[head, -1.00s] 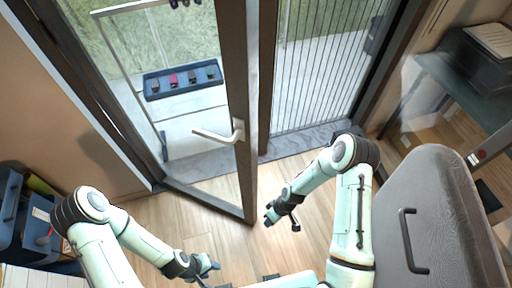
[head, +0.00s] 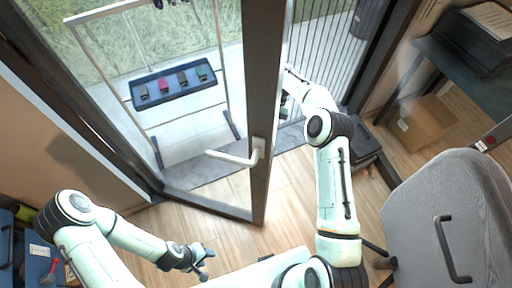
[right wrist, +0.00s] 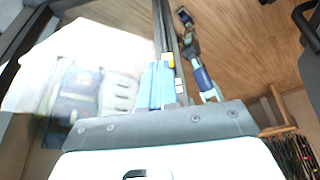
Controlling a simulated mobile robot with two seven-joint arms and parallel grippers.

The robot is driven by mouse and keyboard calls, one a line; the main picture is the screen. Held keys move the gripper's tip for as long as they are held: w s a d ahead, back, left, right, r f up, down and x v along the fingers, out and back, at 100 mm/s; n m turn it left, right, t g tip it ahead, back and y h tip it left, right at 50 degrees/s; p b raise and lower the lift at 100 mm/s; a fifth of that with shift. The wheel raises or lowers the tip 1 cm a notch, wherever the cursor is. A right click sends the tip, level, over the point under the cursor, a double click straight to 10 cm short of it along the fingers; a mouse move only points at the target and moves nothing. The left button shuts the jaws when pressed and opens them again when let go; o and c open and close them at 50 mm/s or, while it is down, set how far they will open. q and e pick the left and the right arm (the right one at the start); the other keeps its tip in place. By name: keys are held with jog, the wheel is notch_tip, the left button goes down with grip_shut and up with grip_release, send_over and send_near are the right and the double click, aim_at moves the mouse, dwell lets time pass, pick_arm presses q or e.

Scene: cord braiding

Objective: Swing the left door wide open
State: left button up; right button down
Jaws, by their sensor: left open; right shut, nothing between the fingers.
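The left door (head: 265,110) is a glass leaf with a dark frame, standing ajar, its free edge toward me. Its pale lever handle (head: 235,157) is on the near face. My right arm reaches forward past the free edge into the gap. My right gripper (head: 286,98) is shut and empty, beside the frame's right side and partly hidden by it; I cannot tell whether it touches the door. My left gripper (head: 203,262) is open and empty, low over the floor in front of the door, apart from it. The right wrist view does not show the fingertips clearly.
Beyond the glass, a white rack holds a blue tray (head: 172,86) with several small items. A grey chair (head: 450,205) stands at the right, near a dark desk with a printer (head: 480,50). Blue boxes (head: 40,262) stand at lower left. The wood floor before the door is clear.

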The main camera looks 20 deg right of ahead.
pick_arm(q)
jog(key=shift+s+f+b, duration=1.1)
jog(key=shift+s+f, duration=0.2)
jog(key=shift+f, duration=0.2)
pick_arm(e)
jog(key=s+a+f, duration=0.4)
jog(key=s+f, duration=0.2)
jog(key=f, duration=0.3)
jog(key=shift+s+a, duration=0.15)
jog(key=shift+a, duration=0.15)
jog(key=shift+f, duration=0.1)
